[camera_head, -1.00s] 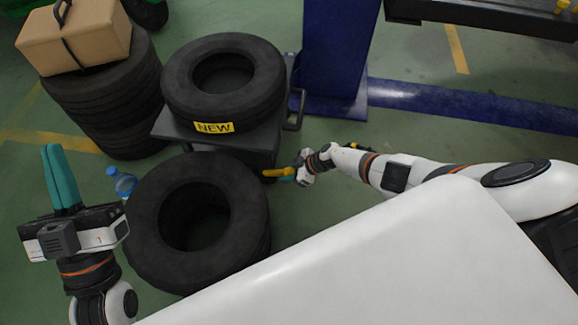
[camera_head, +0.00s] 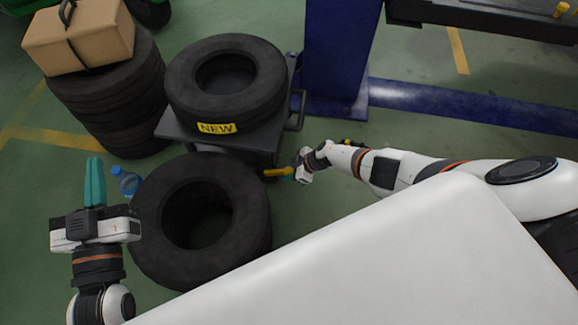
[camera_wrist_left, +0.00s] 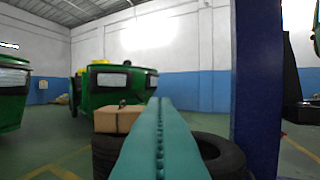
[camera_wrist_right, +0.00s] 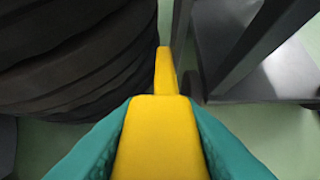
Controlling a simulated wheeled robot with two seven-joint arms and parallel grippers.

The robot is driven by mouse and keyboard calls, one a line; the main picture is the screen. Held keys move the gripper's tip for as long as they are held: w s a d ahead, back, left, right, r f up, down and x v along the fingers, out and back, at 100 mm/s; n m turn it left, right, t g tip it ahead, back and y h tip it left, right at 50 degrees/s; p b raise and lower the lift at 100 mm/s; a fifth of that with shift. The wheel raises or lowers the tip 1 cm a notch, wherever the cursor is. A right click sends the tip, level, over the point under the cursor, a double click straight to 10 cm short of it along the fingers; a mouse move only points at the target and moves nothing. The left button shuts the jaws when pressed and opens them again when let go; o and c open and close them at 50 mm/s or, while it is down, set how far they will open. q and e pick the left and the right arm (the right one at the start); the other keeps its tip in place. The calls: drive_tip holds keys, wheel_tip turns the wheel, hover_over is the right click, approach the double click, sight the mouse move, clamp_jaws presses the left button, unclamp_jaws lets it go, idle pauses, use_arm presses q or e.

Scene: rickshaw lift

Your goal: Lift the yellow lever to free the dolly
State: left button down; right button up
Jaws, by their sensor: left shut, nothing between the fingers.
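The yellow lever (camera_head: 276,172) juts from low beside the dark dolly (camera_head: 246,140) in the head view. In the right wrist view the lever (camera_wrist_right: 158,140) runs between both teal fingers of my right gripper (camera_wrist_right: 158,101), which press along its sides. In the head view my right gripper (camera_head: 291,174) is small, low at the lever's end, and its fingers are hardly visible. My left gripper (camera_head: 95,168) is shut and empty at the left, pointing up, away from the lever. Its fingers (camera_wrist_left: 160,110) touch along their length in the left wrist view.
A tire stack (camera_head: 110,100) carries a cardboard box (camera_head: 80,38). A blue bottle (camera_head: 126,182) is near my left gripper. A blue post (camera_head: 335,50) stands behind the dolly.

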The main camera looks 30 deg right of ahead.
drive_tip(key=o, duration=0.4)
drive_tip(key=shift+o, duration=0.2)
drive_tip(key=shift+r, duration=0.15)
drive_tip(key=shift+p+v, duration=1.2)
drive_tip(key=shift+v, duration=0.05)
drive_tip(key=shift+p+v, duration=0.95)
drive_tip(key=shift+v, duration=0.2)
use_arm(q)
drive_tip(key=s+a+f+g+y+p, duration=0.2)
drive_tip(key=s+a+f+g, duration=0.1)
drive_tip(key=s+f+g, duration=0.3)
drive_tip(key=s+a+f+g+y+p, duration=0.2)
drive_tip(key=s+a+f+g+p, duration=0.1)
drive_tip(key=s+f+g, duration=0.4)
wheel_tip(320, 180, down, 6)
drive_tip(key=g, duration=0.3)
drive_tip(key=shift+s+a+r+n+y, duration=0.2)
drive_tip(key=shift+s+n+y, duration=0.1)
drive_tip(key=shift+n+y, duration=0.1)
use_arm(e)
drive_tip(key=v, duration=0.7)
